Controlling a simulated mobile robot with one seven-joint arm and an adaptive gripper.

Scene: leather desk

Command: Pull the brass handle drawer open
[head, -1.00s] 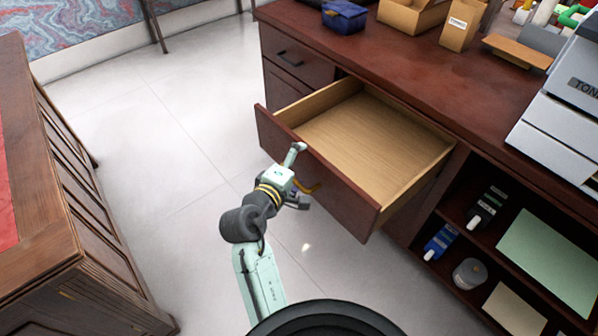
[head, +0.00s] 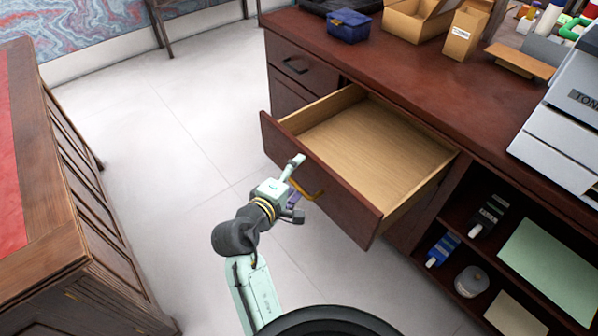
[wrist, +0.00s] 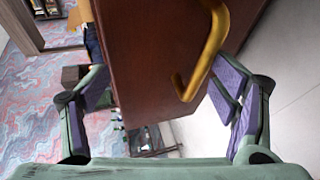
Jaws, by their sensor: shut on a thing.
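The drawer (head: 340,200) with the brass handle is pulled well out of the dark red-brown desk, and its bare wooden inside (head: 375,140) shows. The curved brass handle (head: 316,195) is on its front; it also shows large in the wrist view (wrist: 205,60). My gripper (head: 298,186) is at the drawer front. In the wrist view its purple-padded fingers (wrist: 162,92) stand on either side of the handle, widely spaced.
Another wooden cabinet (head: 75,200) stands at the left, with clear pale floor (head: 165,120) between. A blue box (head: 347,25), cardboard boxes (head: 467,30) and a grey machine (head: 565,130) stand on the desk top (head: 440,80). Open shelves are at the lower right.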

